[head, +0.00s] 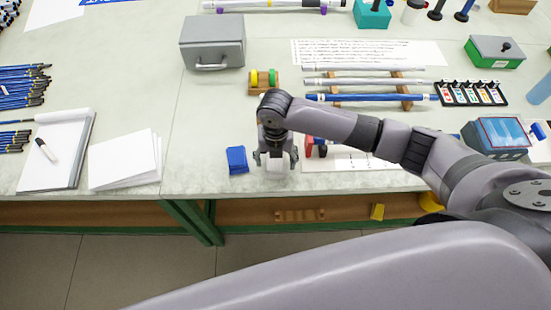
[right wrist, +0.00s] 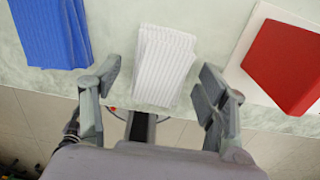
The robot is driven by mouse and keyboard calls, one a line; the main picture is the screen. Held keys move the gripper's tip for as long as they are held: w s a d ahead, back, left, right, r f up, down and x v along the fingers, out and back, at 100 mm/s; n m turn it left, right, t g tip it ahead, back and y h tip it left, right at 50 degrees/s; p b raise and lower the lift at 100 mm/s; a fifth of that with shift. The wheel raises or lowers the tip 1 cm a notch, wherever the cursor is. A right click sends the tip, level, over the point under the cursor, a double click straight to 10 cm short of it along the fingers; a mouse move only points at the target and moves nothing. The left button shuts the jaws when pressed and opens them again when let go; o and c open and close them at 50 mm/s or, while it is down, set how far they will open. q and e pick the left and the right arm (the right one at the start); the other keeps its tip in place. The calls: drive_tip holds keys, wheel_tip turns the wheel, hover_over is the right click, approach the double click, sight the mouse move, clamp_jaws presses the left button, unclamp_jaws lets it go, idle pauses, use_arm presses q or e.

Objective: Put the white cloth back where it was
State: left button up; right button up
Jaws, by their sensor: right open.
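The white cloth (head: 277,166) lies folded on the bench near its front edge, just right of a folded blue cloth (head: 237,160). In the right wrist view the white cloth (right wrist: 163,65) shows fine ribs and lies between and beyond the open fingers. My right gripper (head: 276,158) is open above the white cloth, with a finger on each side of it; the wrist view shows the gripper (right wrist: 158,95) empty. The blue cloth also shows in the right wrist view (right wrist: 52,32). I cannot tell how close the fingertips are to the bench. My left gripper is not in view.
A red block (right wrist: 287,65) on a white sheet (right wrist: 240,75) lies right of the white cloth. A stand with green and yellow rolls (head: 263,82) and a grey box (head: 212,42) stand behind. Bench space left of the blue cloth is clear up to white paper (head: 125,160).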

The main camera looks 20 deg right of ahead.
sight(275, 161)
wheel_tip(275, 161, up, 12)
drive_tip(key=b, duration=0.1)
drive_tip(key=shift+f, duration=0.15)
idle(0.5)
